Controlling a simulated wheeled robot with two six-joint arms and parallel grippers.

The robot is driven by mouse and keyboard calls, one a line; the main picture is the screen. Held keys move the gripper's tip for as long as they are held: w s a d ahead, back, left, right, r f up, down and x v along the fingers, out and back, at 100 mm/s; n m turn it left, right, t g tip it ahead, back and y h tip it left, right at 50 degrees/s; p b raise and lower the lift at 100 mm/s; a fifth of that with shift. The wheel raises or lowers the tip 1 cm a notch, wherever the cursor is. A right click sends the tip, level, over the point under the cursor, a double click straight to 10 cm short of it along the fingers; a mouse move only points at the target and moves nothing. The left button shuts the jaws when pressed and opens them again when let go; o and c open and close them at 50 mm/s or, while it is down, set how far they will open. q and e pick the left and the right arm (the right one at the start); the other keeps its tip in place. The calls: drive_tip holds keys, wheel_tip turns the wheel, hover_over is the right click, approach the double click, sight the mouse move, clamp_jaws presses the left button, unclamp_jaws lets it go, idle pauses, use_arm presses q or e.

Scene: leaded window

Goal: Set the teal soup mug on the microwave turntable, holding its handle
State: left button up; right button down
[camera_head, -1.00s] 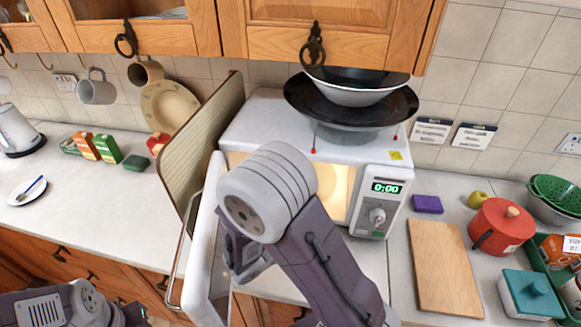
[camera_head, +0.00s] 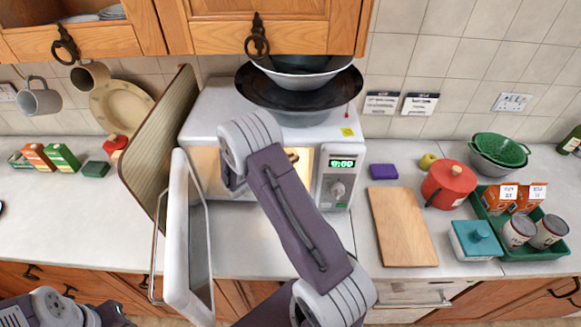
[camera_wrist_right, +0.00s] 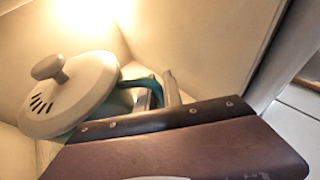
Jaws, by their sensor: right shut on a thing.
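The teal soup mug (camera_wrist_right: 66,137) shows in the right wrist view, with a cream vented lid (camera_wrist_right: 76,95) and a round grey knob on top. My right gripper (camera_wrist_right: 158,90) is shut on its teal handle (camera_wrist_right: 134,84), beside the body. The mug is inside the lit microwave cavity (camera_wrist_right: 190,35). In the head view my right arm reaches into the open microwave (camera_head: 213,113), and its wrist covers the gripper and mug. The turntable is hidden, so I cannot tell whether the mug touches it.
The microwave door (camera_head: 182,235) stands open on the left. A striped tray (camera_head: 160,140) leans by the microwave's left side. Bowls and a dark pan (camera_head: 262,97) are stacked on top. A wooden board (camera_head: 402,228) and red pot (camera_head: 447,184) stand to the right.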

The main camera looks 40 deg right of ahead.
drive_tip(key=shift+w+f, duration=0.2)
drive_tip(key=shift+f, duration=1.05)
drive_tip(key=shift+s+f, duration=0.15)
drive_tip(key=shift+f, duration=0.15)
wheel_tip(320, 180, down, 2)
drive_tip(key=shift+f+p, duration=0.1)
drive_tip(key=shift+p, duration=0.65)
drive_tip(key=shift+w+d+f, duration=0.25)
drive_tip(key=shift+w+f, duration=0.15)
drive_tip(key=shift+f, duration=0.05)
drive_tip(key=shift+s+f, duration=0.1)
drive_tip(key=c, duration=1.5)
unclamp_jaws()
drive_tip(key=shift+a, duration=0.1)
